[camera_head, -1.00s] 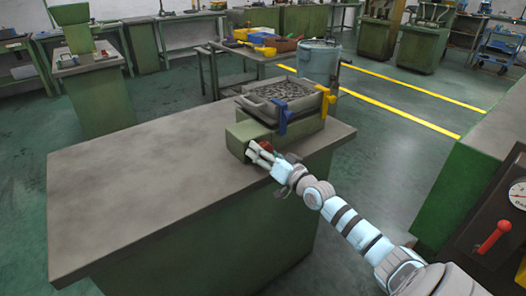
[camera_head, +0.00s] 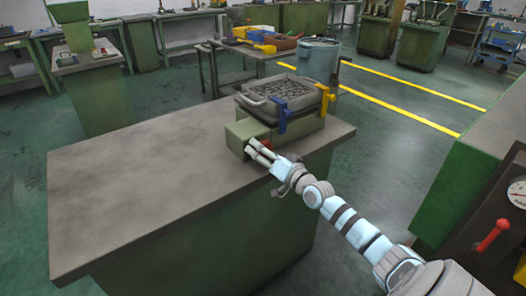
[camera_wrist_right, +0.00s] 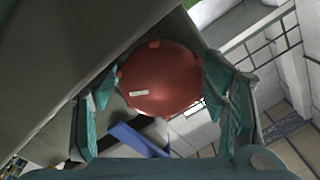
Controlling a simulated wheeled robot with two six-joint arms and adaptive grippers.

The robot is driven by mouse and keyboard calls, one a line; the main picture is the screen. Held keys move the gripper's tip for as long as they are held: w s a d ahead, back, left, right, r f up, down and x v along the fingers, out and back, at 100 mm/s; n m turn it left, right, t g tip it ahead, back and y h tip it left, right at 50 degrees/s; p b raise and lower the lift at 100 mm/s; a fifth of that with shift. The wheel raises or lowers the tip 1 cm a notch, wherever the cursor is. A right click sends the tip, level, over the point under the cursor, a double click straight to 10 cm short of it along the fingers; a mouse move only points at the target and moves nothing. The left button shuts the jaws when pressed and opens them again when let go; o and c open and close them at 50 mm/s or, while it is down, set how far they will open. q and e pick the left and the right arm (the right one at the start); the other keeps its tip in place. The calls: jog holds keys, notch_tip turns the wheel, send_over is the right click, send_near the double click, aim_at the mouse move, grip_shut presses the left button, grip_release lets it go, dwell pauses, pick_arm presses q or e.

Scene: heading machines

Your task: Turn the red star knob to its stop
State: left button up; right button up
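The red star knob (camera_wrist_right: 160,80) is round and lobed, with a small pale mark on its face. It fills the space between the fingers of my right gripper (camera_wrist_right: 158,98) in the right wrist view. The fingers stand on either side of it and look open, with narrow gaps. In the head view, my right gripper (camera_head: 252,147) is at the front of the green vise-like block (camera_head: 240,131), and only a bit of red shows behind its fingers. My left gripper is not in view.
A grey tray of small parts (camera_head: 282,89) sits on the machine, with a blue clamp (camera_head: 283,119) and a yellow clamp (camera_head: 324,98) at its side. The bench top (camera_head: 150,190) to the left is clear. A panel with a red lever (camera_head: 493,235) stands at right.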

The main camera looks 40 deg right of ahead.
aim_at(263, 142)
jog(key=shift+r, duration=0.15)
notch_tip(263, 142, up, 10)
dwell(0.6)
